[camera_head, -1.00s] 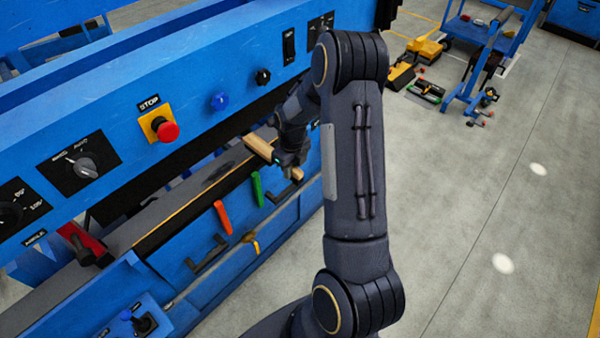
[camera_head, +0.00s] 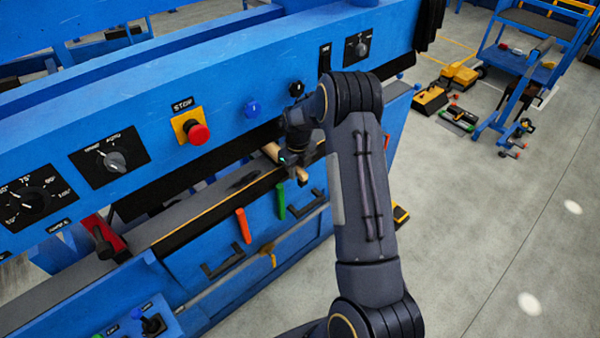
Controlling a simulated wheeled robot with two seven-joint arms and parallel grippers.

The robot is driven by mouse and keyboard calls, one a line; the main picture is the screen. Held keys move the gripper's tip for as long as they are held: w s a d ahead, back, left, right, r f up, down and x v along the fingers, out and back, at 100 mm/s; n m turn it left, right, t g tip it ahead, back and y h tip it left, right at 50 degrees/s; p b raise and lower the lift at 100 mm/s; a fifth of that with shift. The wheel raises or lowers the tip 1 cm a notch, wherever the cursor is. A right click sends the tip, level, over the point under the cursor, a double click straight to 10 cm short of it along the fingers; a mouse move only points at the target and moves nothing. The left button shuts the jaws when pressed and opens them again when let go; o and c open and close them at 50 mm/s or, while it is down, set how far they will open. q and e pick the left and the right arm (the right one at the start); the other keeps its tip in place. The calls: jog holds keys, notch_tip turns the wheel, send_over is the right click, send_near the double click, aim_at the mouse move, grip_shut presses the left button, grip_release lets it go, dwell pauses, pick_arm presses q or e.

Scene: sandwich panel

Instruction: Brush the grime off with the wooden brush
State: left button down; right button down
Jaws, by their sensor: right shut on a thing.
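The wooden brush (camera_head: 272,152) is a pale wood block at the long bed of the blue machine, below the black knob. My right gripper (camera_head: 290,158) is shut on it; the arm hides part of the brush. I cannot see its bristles or tell whether they touch the bed. A dark smudge (camera_head: 243,181), which may be the grime or a shadow, lies on the grey bed just left of the brush. My left gripper is not in view.
The blue machine's upper beam (camera_head: 150,110) overhangs the bed and carries a red stop button (camera_head: 199,134), dials and knobs. Red (camera_head: 243,225) and green (camera_head: 280,200) handles hang on the front. A red-and-black clamp (camera_head: 103,236) stands at left.

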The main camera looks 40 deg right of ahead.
jog(key=shift+f+b, duration=0.35)
dwell(0.6)
jog(key=shift+a, duration=0.1)
jog(key=a, duration=0.4)
jog(key=shift+s+r, duration=0.1)
jog(key=shift+s, duration=0.1)
jog(key=shift+a, duration=0.1)
jog(key=shift+s+a+f, duration=0.1)
jog(key=shift+a, duration=1)
jog(key=shift+s+a+f, duration=0.1)
jog(key=shift+a, duration=0.95)
jog(key=shift+a, duration=0.1)
